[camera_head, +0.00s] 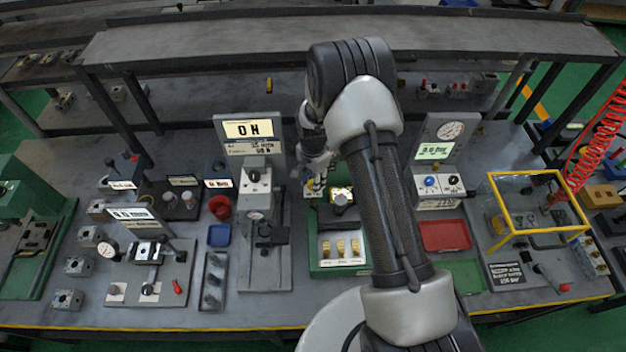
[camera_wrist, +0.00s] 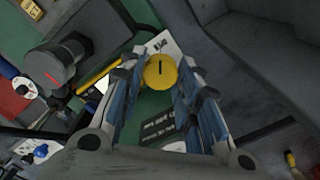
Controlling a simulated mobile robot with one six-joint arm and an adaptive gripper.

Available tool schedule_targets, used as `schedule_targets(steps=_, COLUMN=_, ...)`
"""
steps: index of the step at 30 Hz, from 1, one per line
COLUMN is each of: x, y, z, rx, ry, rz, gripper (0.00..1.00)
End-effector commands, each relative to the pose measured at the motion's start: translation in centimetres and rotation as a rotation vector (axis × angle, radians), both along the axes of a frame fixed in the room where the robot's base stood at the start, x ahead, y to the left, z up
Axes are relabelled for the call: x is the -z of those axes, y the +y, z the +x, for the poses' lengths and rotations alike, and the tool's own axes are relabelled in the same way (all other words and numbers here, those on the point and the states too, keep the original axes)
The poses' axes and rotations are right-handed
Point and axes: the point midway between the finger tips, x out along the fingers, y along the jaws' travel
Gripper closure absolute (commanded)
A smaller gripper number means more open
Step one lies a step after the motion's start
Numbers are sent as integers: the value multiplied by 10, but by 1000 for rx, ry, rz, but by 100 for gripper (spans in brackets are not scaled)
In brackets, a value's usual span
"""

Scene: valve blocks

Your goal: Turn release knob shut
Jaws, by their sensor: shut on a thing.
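A round yellow knob (camera_wrist: 160,72) with a dark slot line across its face sits between the fingertips of my gripper (camera_wrist: 159,80) in the wrist view. The fingers are closed on its two sides. The slot line runs nearly up and down in that view. In the head view my gripper (camera_head: 315,178) reaches down at the back of the green-framed station (camera_head: 318,262); the arm covers part of this station, and the knob is hard to make out there.
A large black knob (camera_wrist: 55,62) stands beside the yellow knob in the wrist view. In the head view, a panel with a blue knob (camera_head: 430,182) and a red tray (camera_head: 445,235) lie to the right.

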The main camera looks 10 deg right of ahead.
Motion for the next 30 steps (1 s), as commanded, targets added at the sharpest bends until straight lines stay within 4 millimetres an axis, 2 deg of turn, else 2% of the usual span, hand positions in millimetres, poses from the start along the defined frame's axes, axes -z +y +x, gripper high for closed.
schedule_targets(steps=11, x=1, y=0, z=1, rx=-106, ry=-1, rz=0, gripper=93)
schedule_targets(steps=30, x=2, y=0, z=1, rx=-679, ry=-1, rz=-1, gripper=93)
